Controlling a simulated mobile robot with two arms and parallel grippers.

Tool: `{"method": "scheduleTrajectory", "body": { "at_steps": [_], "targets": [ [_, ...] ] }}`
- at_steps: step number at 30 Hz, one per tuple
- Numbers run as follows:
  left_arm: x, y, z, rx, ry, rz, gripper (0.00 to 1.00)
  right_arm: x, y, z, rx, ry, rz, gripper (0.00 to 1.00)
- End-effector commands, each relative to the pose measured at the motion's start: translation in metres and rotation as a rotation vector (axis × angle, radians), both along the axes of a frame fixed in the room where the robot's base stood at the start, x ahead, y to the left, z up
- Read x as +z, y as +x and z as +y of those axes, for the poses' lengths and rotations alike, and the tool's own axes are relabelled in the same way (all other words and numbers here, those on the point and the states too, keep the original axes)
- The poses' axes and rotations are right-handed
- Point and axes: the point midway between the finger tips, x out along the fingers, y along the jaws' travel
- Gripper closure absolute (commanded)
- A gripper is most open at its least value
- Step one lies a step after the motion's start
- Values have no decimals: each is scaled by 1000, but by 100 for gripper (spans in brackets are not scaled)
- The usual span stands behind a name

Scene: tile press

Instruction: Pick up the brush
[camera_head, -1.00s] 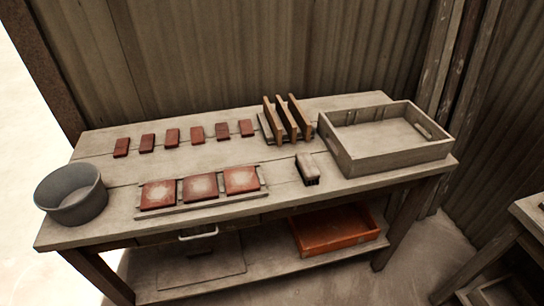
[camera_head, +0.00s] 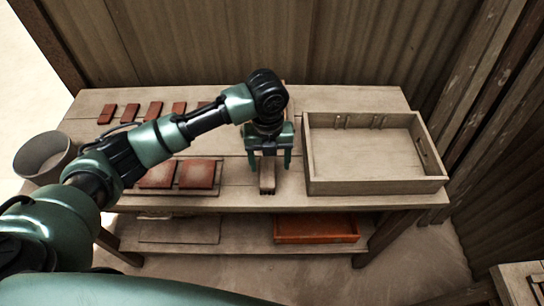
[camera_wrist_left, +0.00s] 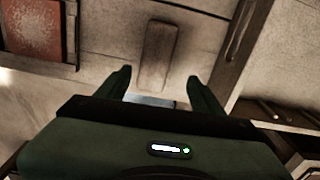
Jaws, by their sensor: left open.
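The brush (camera_head: 267,179) is a small brown block lying on the workbench, left of the wooden tray. My left gripper (camera_head: 269,164) is open, its two fingers pointing down, one to each side of the brush as seen in the head view. In the left wrist view the brush (camera_wrist_left: 156,55) lies beyond the fingertips, roughly in line with the gap between them (camera_wrist_left: 155,80). The brush looks apart from the fingers. My right gripper is not in view.
The wooden tray (camera_head: 310,150) stands close on the right. Red tiles (camera_head: 199,174) in a holder lie to the left, with smaller tiles (camera_head: 107,114) behind. A grey bucket (camera_head: 42,157) is at the far left. An orange bin (camera_head: 316,238) sits on the lower shelf.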

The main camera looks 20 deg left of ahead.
Motion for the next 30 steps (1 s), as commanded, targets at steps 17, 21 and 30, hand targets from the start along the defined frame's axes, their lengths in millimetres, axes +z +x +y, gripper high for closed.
{"method": "scheduleTrajectory", "body": {
  "at_steps": [17, 21, 30],
  "targets": [
    [-50, 9, 15, -57, 21, 13, 33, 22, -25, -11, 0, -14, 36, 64],
    [-66, 9, 14, -59, 22, 9, 33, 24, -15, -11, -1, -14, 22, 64],
    [-70, 10, 14, -59, 20, 7, 41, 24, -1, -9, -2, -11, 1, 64]
  ]
}}
